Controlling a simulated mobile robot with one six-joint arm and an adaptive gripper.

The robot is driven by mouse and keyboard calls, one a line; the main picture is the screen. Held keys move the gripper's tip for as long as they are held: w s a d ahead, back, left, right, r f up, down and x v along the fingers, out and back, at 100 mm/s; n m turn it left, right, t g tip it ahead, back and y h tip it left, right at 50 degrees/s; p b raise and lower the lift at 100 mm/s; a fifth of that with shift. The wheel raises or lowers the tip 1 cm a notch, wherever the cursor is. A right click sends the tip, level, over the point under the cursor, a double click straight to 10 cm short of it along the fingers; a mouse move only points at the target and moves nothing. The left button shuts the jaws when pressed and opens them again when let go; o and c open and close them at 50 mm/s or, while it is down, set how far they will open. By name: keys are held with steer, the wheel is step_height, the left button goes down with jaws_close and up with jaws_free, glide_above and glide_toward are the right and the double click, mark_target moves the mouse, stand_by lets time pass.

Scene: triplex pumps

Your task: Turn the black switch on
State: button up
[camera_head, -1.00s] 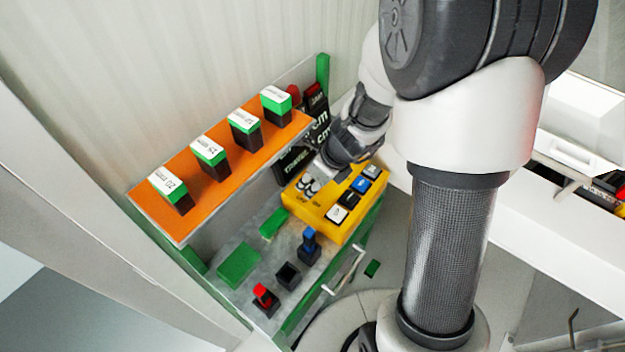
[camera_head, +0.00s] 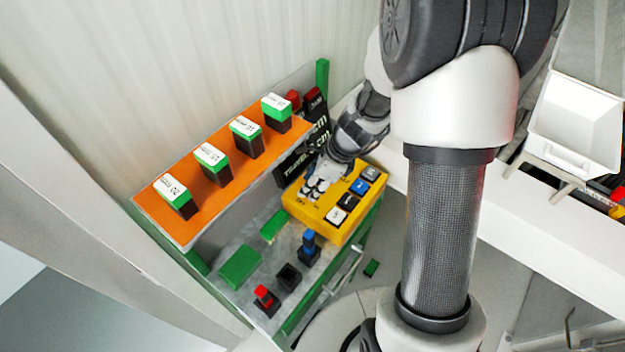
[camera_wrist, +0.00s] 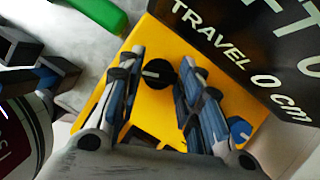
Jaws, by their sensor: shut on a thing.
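A yellow control box (camera_head: 309,219) stands on the grey and green bench. The black switch (camera_wrist: 157,73) is a round knob with a white mark on top of the box, seen in the wrist view. My gripper (camera_wrist: 158,68) has one finger on each side of the knob and is shut on it. In the head view my gripper (camera_head: 318,187) is low over the left part of the box and hides the switch.
A black TRAVEL sign (camera_head: 294,164) stands close behind. An orange shelf (camera_head: 222,190) bears several green-topped blocks. A blue-topped part (camera_head: 309,240) stands in front.

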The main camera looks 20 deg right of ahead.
steer(key=n+g+p, duration=0.1)
steer(key=n+p, duration=0.1)
steer(key=n, duration=0.2)
steer(key=shift+w+r+y, duration=0.1)
steer(key=shift+w+y, duration=0.05)
steer(key=shift+y, duration=0.25)
steer(key=shift+n+g+p, duration=0.8)
steer(key=shift+n, duration=0.8)
steer(key=o, duration=1.1)
steer(key=shift+c, duration=0.2)
steer(key=shift+w, duration=0.1)
steer(key=v, duration=0.7)
steer(key=shift+d+r, duration=0.2)
steer(key=shift+r, duration=0.2)
